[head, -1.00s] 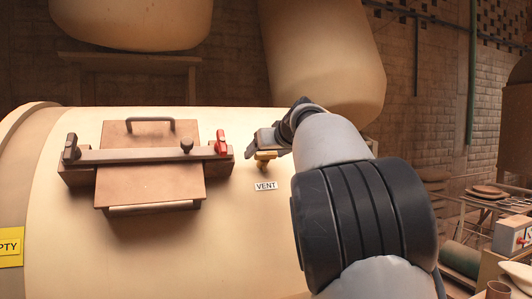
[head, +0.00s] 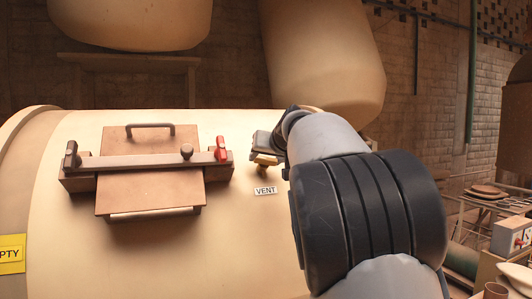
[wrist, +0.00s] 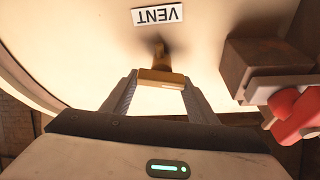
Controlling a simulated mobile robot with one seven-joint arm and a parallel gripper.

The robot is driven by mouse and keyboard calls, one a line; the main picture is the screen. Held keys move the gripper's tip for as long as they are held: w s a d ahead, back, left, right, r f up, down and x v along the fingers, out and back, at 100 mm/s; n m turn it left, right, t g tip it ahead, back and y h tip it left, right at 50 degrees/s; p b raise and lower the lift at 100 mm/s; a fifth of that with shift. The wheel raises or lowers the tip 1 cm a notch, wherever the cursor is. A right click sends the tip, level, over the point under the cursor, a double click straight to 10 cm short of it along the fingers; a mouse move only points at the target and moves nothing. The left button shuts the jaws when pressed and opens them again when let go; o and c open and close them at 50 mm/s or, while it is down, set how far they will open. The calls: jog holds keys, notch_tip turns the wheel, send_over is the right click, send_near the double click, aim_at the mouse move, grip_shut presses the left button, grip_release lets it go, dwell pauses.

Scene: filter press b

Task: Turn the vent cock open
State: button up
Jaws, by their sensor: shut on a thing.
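The vent cock is a small brass tap on the cream tank, just above the VENT label (head: 265,191). Its handle (head: 266,160) shows at the tip of my gripper (head: 264,148) in the head view. In the wrist view the brass handle (wrist: 161,79) lies crosswise between the two fingertips of my gripper (wrist: 160,84), which are shut on it. The cock's stem (wrist: 160,56) runs from the handle toward the tank. The VENT label also shows upside down in the wrist view (wrist: 158,15). My arm hides the area to the right of the cock.
A brown hatch (head: 150,188) with a clamp bar and a red-tipped lever (head: 221,149) stands left of the cock. The bar's end block and red part (wrist: 299,112) are close on the right in the wrist view. A yellow EMPTY sign (head: 11,253) is at lower left.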

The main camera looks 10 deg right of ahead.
jog(key=m+p, duration=0.1)
jog(key=m+h+p, duration=0.1)
jog(key=m+p, duration=0.1)
jog(key=shift+r, duration=0.3)
jog(key=m+p, duration=0.2)
jog(key=m, duration=0.1)
jog(key=shift+f+g+h, duration=0.15)
jog(key=shift+g+h, duration=0.15)
jog(key=shift+h, duration=0.1)
jog(key=m, duration=0.2)
jog(key=m+h, duration=0.1)
jog(key=m, duration=0.1)
jog(key=shift+d+f+g+p, duration=0.15)
jog(key=shift+f+g+p, duration=0.1)
jog(key=shift+g+p, duration=0.15)
jog(key=shift+s+d+m+g+h, duration=0.1)
jog(key=shift+m+g+h, duration=0.35)
jog(key=shift+m, duration=1.45)
jog(key=shift+f, duration=0.1)
jog(key=o, duration=1)
jog(key=shift+o, duration=0.2)
jog(key=shift+s, duration=0.1)
